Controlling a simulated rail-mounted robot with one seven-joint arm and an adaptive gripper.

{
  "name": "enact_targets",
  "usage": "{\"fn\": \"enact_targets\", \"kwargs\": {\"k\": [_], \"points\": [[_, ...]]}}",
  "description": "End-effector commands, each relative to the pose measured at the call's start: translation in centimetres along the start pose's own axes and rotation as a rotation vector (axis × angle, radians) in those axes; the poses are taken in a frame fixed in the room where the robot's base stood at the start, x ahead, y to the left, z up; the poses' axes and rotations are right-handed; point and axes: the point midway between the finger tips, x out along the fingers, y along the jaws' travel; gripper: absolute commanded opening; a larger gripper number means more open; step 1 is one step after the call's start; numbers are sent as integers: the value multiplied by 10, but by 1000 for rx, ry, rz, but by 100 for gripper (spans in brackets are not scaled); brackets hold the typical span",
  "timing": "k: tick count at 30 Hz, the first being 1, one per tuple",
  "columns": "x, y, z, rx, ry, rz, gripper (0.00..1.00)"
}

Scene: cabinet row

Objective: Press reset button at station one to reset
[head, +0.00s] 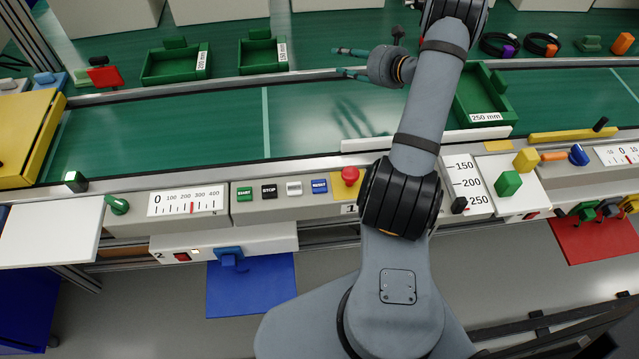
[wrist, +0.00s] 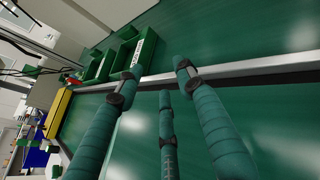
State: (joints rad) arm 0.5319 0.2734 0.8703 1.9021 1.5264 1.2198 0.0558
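The blue reset button (head: 319,186) sits on the grey control panel (head: 270,209) of station one, between a white button (head: 294,188) and a red mushroom button (head: 350,175). The green start button (head: 244,193) and black stop button (head: 269,191) are further left. My gripper (head: 345,62) is over the green conveyor's far side, well beyond the panel, with its fingers pointing left. In the wrist view its three teal fingers (wrist: 162,82) are spread open and empty. I cannot make out the reset button in the wrist view.
Green trays (head: 176,64) line the conveyor's far side, and another green tray (head: 482,103) lies right of my arm. A white bar (head: 425,140) lies along the conveyor's near edge. The belt (head: 200,125) left of my arm is clear.

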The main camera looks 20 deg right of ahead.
Motion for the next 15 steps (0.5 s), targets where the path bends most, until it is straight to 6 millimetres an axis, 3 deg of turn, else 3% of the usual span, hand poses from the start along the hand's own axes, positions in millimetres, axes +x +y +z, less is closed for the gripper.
{"fn": "enact_targets", "kwargs": {"k": [15], "points": [[0, 0, 0, 0, 0, 0, 6]]}}
